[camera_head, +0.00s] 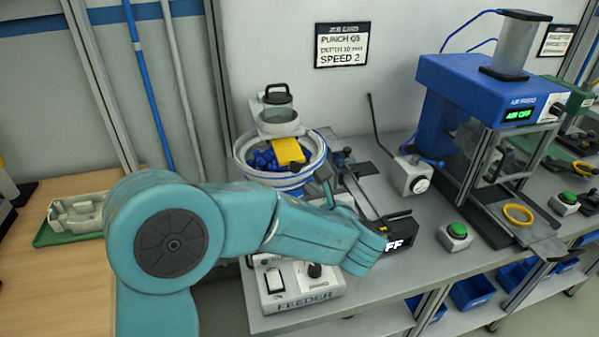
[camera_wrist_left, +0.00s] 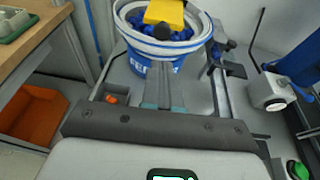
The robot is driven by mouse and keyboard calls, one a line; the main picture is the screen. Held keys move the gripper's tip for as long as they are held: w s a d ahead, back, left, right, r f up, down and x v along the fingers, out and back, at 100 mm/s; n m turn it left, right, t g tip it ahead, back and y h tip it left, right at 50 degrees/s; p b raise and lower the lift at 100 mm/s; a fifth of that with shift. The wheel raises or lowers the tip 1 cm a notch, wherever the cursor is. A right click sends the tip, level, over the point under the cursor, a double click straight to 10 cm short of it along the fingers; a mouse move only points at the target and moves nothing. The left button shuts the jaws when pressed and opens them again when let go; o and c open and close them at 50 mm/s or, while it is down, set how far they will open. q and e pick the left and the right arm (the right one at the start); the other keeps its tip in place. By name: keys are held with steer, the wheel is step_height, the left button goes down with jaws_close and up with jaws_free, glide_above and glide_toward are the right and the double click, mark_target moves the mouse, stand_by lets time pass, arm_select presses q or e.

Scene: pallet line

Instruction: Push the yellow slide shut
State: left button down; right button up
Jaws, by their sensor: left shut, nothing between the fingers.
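The yellow slide (camera_head: 288,151) is a flat yellow piece over the feeder bowl (camera_head: 250,172), below a clear hopper (camera_head: 278,112). Blue parts lie in the bowl beside it. In the left wrist view, the yellow slide (camera_wrist_left: 165,13) shows at the top edge, partly cut off. My left gripper (camera_head: 326,184) is at the bowl's right front side, largely hidden by my teal arm. In the wrist view its fingers (camera_wrist_left: 164,88) are shut and empty, pointing at the blue and white bowl (camera_wrist_left: 150,45), with the slide beyond them. My right gripper is not in view.
The feeder control box (camera_head: 290,287) stands below my arm. A blue air press (camera_head: 480,95), a green button (camera_head: 457,231) and a grey box (camera_head: 411,178) with a thin black rod stand to the right. A wooden table (camera_head: 60,280) is at the left.

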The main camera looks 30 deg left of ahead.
mark_target(296, 171)
arm_select(q)
steer(key=x, duration=0.2)
steer(key=p+x, duration=0.1)
steer(key=x, duration=0.1)
steer(key=r+x, duration=0.1)
steer(key=x, duration=0.1)
steer(key=shift+w+a+p, duration=0.2)
steer(key=shift+a+p, duration=0.1)
steer(key=shift+w+a, duration=0.1)
steer(key=shift+r, duration=0.15)
